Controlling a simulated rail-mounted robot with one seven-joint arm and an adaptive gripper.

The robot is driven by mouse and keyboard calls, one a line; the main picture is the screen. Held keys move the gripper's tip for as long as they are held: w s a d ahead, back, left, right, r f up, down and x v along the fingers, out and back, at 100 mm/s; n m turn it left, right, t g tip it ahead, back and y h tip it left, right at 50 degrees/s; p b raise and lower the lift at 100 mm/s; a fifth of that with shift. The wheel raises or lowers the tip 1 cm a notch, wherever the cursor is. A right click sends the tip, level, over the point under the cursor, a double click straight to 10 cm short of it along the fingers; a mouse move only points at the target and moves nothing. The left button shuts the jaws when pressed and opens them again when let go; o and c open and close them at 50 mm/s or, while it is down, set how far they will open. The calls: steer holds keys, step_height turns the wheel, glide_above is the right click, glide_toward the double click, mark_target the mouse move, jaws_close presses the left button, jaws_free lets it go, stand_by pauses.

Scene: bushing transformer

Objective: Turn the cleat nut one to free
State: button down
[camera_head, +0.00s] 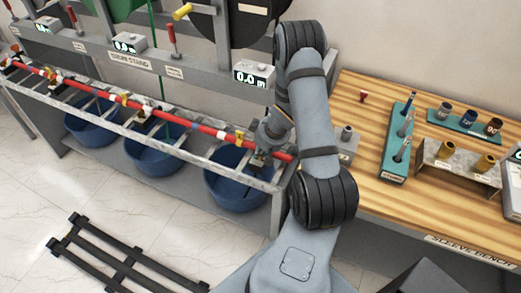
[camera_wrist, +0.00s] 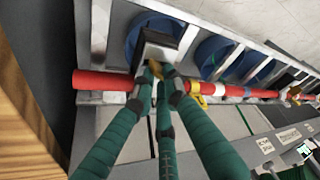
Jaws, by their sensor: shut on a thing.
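A red cable (camera_head: 190,131) lies along a metal ladder rack, with coloured bands and several yellow cleat parts on it. It also shows in the wrist view (camera_wrist: 112,80). My gripper (camera_head: 260,154) is low over the right end of the cable. The fingers hide most of the nut. A yellow cleat part (camera_wrist: 194,87) sits on the cable just right of the fingers.
Blue tubs (camera_head: 227,189) stand under the rack (camera_head: 215,165). A wooden sleeve bench (camera_head: 365,160) to the right holds teal tool racks (camera_head: 398,140) and a metal stand with brass sleeves. A black slatted frame (camera_head: 120,262) lies on the floor in front.

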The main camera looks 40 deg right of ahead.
steer(key=n+y+p, duration=0.1)
steer(key=n+p, duration=0.1)
steer(key=p, duration=0.1)
steer(key=n+p, duration=0.2)
steer(key=p, duration=0.1)
steer(key=shift+w+d+r+y+p, duration=0.1)
steer(key=shift+r+y+p, duration=0.25)
steer(key=shift+y, duration=0.05)
steer(key=n+p, duration=0.1)
steer(key=p, duration=0.1)
steer(key=shift+f+n+g+p, duration=0.25)
steer(key=shift+n+g+p, duration=0.05)
steer(key=shift+n, duration=0.1)
steer(key=shift+f, duration=0.1)
steer(key=c, duration=1.8)
jaws_free()
steer(key=shift+o, duration=0.2)
steer(key=v, duration=1.2)
steer(key=shift+d, duration=0.3)
steer(key=shift+f, duration=0.15)
